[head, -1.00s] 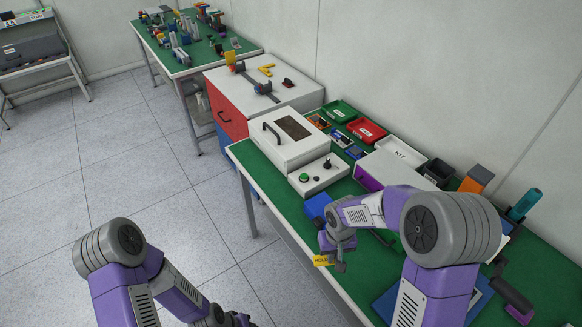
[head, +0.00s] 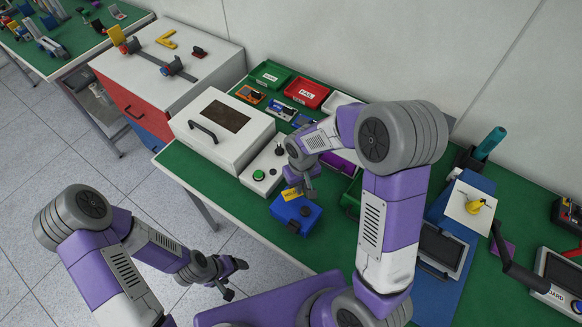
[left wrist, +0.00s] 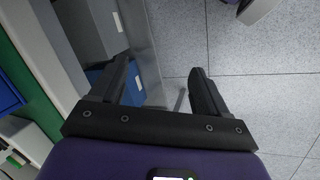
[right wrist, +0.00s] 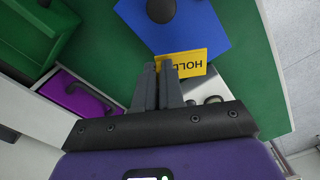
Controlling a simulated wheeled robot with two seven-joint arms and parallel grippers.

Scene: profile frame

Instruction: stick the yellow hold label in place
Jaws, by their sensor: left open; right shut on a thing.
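The yellow label (head: 291,194), with HOLD lettering in the right wrist view (right wrist: 188,62), is pinched in my right gripper (right wrist: 165,66). In the head view my right gripper (head: 301,191) is over the near part of the green bench. A blue block-like box (head: 297,217) with a dark knob or handle lies just beside and below the label; it also shows in the right wrist view (right wrist: 205,28). I cannot tell whether label and box touch. My left gripper (head: 236,279) is open and empty, off the bench edge above the floor; its fingers also show in the left wrist view (left wrist: 165,85).
A white lidded box (head: 219,130) and a control box with a green button (head: 259,175) stand left of the blue box. Green (head: 270,75) and red (head: 307,93) trays lie behind. A purple drawer (right wrist: 75,97) and a green tray (right wrist: 35,35) are close to my right gripper.

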